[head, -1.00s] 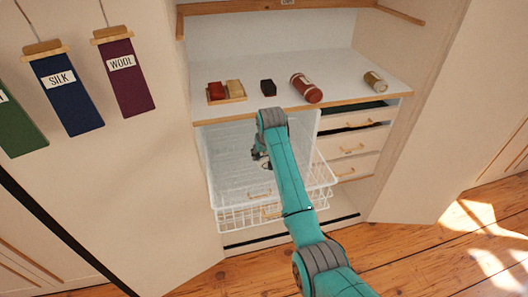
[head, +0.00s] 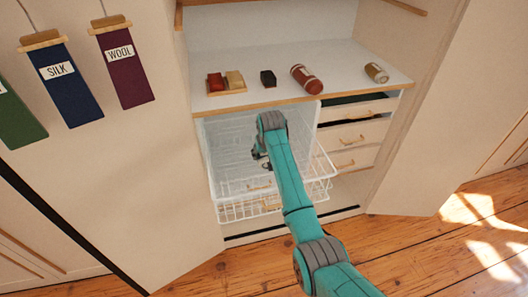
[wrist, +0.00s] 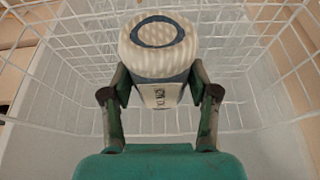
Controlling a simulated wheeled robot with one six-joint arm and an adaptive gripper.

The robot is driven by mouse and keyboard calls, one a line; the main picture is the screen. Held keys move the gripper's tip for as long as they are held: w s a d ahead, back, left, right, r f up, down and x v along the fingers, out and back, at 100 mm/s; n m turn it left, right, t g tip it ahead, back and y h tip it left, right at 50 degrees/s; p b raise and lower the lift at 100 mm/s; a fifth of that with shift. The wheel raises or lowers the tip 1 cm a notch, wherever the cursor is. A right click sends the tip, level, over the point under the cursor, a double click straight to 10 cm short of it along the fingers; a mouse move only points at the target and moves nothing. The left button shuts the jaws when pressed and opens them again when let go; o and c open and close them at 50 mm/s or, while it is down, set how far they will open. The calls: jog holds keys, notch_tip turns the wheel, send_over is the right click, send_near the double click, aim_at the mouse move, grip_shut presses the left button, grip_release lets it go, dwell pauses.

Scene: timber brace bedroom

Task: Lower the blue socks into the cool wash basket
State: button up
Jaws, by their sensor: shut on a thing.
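My gripper (wrist: 160,75) is shut on a rolled bundle, the socks (wrist: 160,40), in the wrist view. The bundle is pale and ribbed with a dark blue ring on its end, a blue-grey band, and a white label too small to read. In the head view my gripper (head: 261,158) hangs over the pulled-out white wire basket (head: 240,212), apparently within its rim; the socks are hard to make out there. In the wrist view, wire walls (wrist: 268,60) surround the bundle on several sides. I cannot read any basket label or tell whether the bundle touches the bottom.
A white counter (head: 290,75) above the basket holds a tray with red and tan blocks (head: 226,80), a dark block (head: 268,78), a red bottle (head: 306,79) and a tan jar (head: 376,72). Drawers (head: 345,140) stand to the right. Cupboard doors flank both sides.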

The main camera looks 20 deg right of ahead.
jog(key=shift+f, duration=1.2)
jog(key=shift+f, duration=2.55)
dwell(1.5)
jog(key=o, duration=1.2)
jog(key=shift+o, duration=0.2)
jog(key=shift+r, duration=0.1)
jog(key=v, duration=1.1)
jog(key=shift+s+r, duration=0.25)
jog(key=shift+r, duration=0.1)
